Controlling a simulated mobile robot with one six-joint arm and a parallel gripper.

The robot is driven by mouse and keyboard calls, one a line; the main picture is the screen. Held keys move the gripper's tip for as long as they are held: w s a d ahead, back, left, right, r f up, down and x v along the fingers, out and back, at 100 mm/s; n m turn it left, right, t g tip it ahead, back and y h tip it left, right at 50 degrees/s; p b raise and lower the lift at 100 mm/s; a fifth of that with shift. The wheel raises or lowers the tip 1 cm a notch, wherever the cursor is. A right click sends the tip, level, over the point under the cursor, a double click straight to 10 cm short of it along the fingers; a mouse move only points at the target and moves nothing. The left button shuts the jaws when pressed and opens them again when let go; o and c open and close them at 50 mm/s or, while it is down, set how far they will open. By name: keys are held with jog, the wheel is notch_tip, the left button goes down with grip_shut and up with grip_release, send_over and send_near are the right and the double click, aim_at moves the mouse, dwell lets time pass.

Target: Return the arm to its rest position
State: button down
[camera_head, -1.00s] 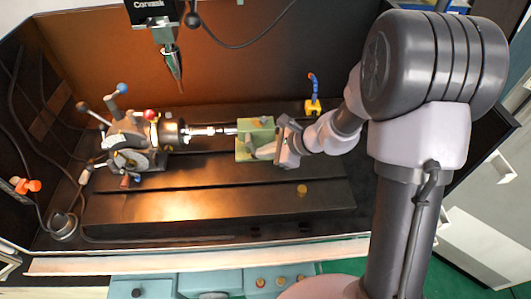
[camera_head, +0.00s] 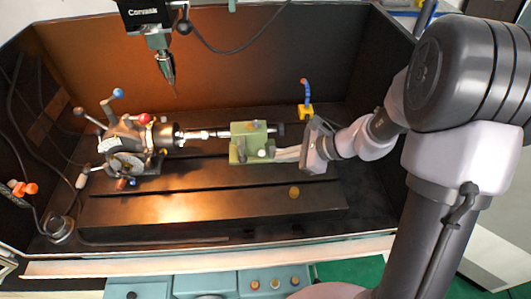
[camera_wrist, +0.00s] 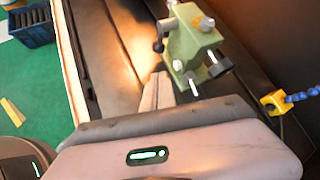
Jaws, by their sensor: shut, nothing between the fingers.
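My gripper (camera_head: 278,156) reaches in from the right over the machine table, just right of the green tailstock (camera_head: 241,150). Its fingers are together and hold nothing; they also show in the wrist view (camera_wrist: 157,92). The green tailstock (camera_wrist: 187,45) stands just beyond the fingertips in the wrist view, with a black knob on its side. Whether the fingers touch it is hard to tell. The indexing chuck (camera_head: 132,142) with several coloured handles is at left, and a shiny workpiece (camera_head: 203,134) spans between chuck and tailstock.
A spindle with a drill (camera_head: 166,66) hangs above at the back. A blue coolant hose on a yellow block (camera_head: 306,110) stands behind my wrist. Dark enclosure walls surround the slotted table (camera_head: 200,205). The front of the table is mostly clear.

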jog(key=s+r+n+h, duration=0.3)
jog(key=s+r+n, duration=0.4)
jog(key=s, duration=0.4)
jog(key=s+r+n+h, duration=0.3)
jog(key=s+r+n, duration=0.5)
jog(key=s, duration=0.3)
jog(key=shift+s+d+r+t+h, duration=0.2)
jog(key=shift+d+r+t+h, duration=0.1)
jog(key=shift+r, duration=0.25)
